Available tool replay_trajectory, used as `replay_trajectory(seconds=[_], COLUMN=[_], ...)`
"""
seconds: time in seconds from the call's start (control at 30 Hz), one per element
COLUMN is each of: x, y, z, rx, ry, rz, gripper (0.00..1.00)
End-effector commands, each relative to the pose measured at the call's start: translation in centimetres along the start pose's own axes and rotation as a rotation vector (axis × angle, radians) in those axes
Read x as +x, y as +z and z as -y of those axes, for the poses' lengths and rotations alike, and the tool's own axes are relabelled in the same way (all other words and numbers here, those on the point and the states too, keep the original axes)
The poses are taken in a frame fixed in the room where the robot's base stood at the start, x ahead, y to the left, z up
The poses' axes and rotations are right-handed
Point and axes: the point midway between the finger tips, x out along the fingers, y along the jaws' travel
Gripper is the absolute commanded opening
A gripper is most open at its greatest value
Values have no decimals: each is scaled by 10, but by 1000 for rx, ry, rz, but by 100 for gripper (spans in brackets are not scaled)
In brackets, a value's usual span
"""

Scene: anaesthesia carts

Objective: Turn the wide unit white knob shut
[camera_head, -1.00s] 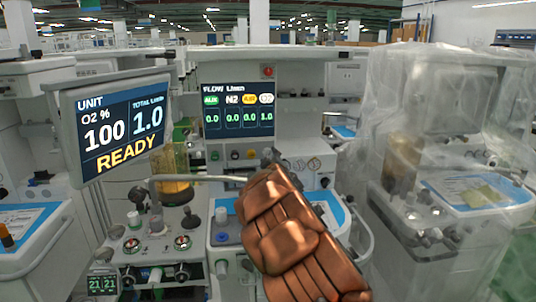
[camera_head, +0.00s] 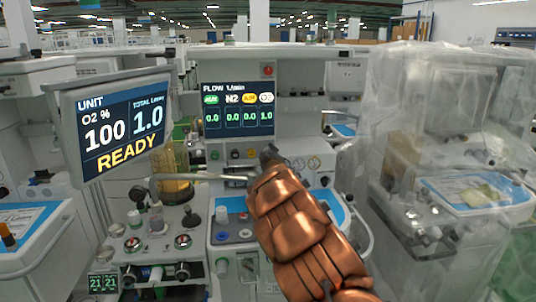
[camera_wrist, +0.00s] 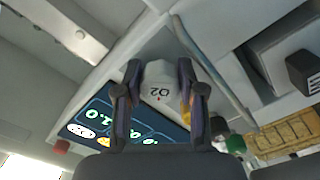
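The white knob (camera_wrist: 160,84), marked O2, sits between the two fingers of my gripper (camera_wrist: 159,72) in the wrist view. The fingers are spread, one on each side of it; I cannot tell whether they touch it. In the head view my gripper (camera_head: 269,155) is at the right end of the knob row under the flow display (camera_head: 238,109), and the white knob is hidden behind it. The display's rightmost column, with the white label, reads 1.0; the other columns read 0.0.
A yellow knob (camera_head: 250,154) is close to the left of my gripper, with a dark knob (camera_head: 235,155) and a green knob (camera_head: 215,155) further left. A tilted screen (camera_head: 115,122) reading READY stands left. A plastic-covered cart (camera_head: 440,150) stands right.

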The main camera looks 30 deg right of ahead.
Motion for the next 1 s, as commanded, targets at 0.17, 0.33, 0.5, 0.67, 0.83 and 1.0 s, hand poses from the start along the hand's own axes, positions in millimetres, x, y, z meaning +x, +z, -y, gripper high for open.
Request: replay_trajectory(seconds=[0.17, 0.33, 0.5, 0.67, 0.83, 1.0], x=[0, 0, 0, 0, 0, 0], y=[0, -1, -1, -1, -2, -2], z=[0, 0, 0, 2, 2, 3], rx=[0, 0, 13, 63, 165, 298], ry=[0, 0, 0, -1, 0, 0], rz=[-1, -1, -1, -3, -5, -5], gripper=[17, 2, 2, 2, 2, 2])
